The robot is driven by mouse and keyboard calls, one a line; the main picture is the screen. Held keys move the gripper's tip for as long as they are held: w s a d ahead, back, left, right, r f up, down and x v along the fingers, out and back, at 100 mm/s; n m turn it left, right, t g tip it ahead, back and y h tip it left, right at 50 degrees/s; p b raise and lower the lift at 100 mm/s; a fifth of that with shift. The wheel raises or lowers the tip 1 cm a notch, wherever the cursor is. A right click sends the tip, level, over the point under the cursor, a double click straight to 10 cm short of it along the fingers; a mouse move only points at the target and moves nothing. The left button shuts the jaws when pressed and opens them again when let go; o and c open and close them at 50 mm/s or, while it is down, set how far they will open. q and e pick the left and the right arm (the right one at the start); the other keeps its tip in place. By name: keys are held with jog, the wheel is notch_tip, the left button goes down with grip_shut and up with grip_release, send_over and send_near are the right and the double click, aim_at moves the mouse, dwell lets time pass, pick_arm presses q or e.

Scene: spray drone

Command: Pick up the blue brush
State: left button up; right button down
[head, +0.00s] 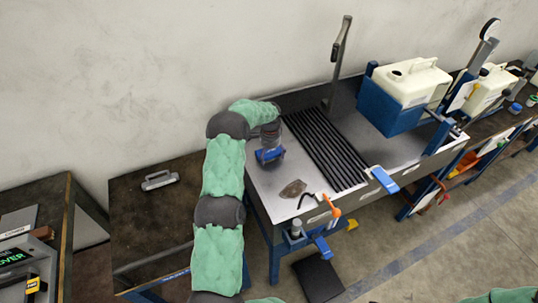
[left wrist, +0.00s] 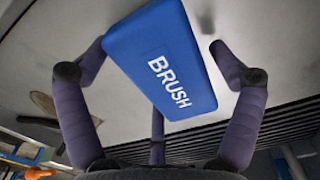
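The blue brush (head: 270,156) is at the left end of the grey metal table, directly below my left gripper (head: 270,138). In the left wrist view the brush (left wrist: 165,65) is a blue block with white "BRUSH" lettering, tilted in the picture. It lies between the spread fingers of my left gripper (left wrist: 160,58). The fingers are open. A gap shows between the brush and the right finger; the left fingertip is close to the brush's edge, and I cannot tell whether it touches. My right gripper is not in view.
Several black rods (head: 325,148) lie right of the brush on the table (head: 262,190). A brown lump (head: 292,188) lies in front. A cream canister (head: 412,80) sits in a blue holder (head: 385,108) farther right. A dark table (head: 140,215) stands left.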

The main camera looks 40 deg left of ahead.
aim_at(271, 153)
pick_arm(q)
jog(key=c, duration=0.7)
jog(key=shift+r, duration=0.15)
jog(key=shift+r, duration=0.55)
notch_tip(271, 153, up, 2)
jog(key=shift+d+r+p, duration=0.15)
jog(key=shift+r+p, duration=0.1)
jog(key=shift+p, duration=0.15)
jog(key=d+r+p, duration=0.1)
jog(key=d+r, duration=0.8)
jog(key=d, duration=0.4)
jog(key=shift+d+p, duration=0.35)
jog(key=shift+r, duration=0.1)
